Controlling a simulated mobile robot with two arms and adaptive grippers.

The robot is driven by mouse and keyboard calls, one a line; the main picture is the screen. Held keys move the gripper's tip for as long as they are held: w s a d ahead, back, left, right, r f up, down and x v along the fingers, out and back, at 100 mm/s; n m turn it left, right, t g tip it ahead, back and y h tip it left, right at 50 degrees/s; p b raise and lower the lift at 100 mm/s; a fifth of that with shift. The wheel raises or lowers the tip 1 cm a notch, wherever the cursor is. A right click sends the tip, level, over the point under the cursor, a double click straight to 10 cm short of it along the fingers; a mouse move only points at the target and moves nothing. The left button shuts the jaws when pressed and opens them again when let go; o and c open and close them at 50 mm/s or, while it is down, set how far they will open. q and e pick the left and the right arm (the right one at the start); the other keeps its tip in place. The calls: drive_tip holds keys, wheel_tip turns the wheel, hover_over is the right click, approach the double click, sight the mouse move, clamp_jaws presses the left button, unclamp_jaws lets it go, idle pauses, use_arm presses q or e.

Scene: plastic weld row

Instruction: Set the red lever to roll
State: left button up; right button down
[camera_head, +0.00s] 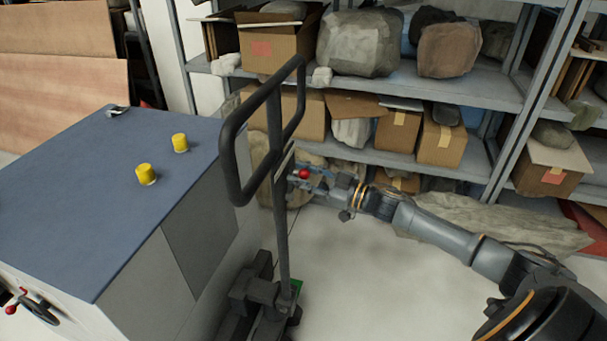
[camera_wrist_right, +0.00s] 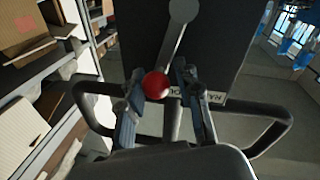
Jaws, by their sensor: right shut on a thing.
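The red lever knob (camera_head: 303,174) sits beside the upright post of a dark hand truck with a looped handle (camera_head: 236,160). In the right wrist view the red knob (camera_wrist_right: 156,85) is at the end of a grey lever arm (camera_wrist_right: 174,45) that runs up to a round pivot on a dark plate. My right gripper (camera_head: 312,178) reaches in from the right and is shut on the lever at its red knob. In the right wrist view its fingers (camera_wrist_right: 160,95) stand on either side of the knob. My left gripper is not in view.
A blue-topped cabinet (camera_head: 90,190) with two yellow knobs stands at left, close to the handle. Shelves (camera_head: 440,85) with boxes and rocks stand behind. Bare floor (camera_head: 370,290) lies right of the truck, below my right arm.

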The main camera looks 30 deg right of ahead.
drive_tip(key=shift+s+a+r+n+b, duration=0.15)
drive_tip(key=shift+s+a+n+b, duration=0.1)
drive_tip(key=shift+n, duration=0.55)
drive_tip(key=shift+s+a+r+n+b, duration=0.1)
drive_tip(key=shift+s+r+n+b, duration=0.1)
drive_tip(key=shift+n, duration=0.6)
drive_tip(key=c, duration=1.1)
unclamp_jaws()
drive_tip(key=shift+o, duration=0.2)
drive_tip(key=shift+f+y, duration=0.15)
drive_tip(key=shift+y, duration=0.15)
drive_tip(key=shift+s+a, duration=0.1)
drive_tip(key=v, duration=1.2)
drive_tip(key=shift+f, duration=0.15)
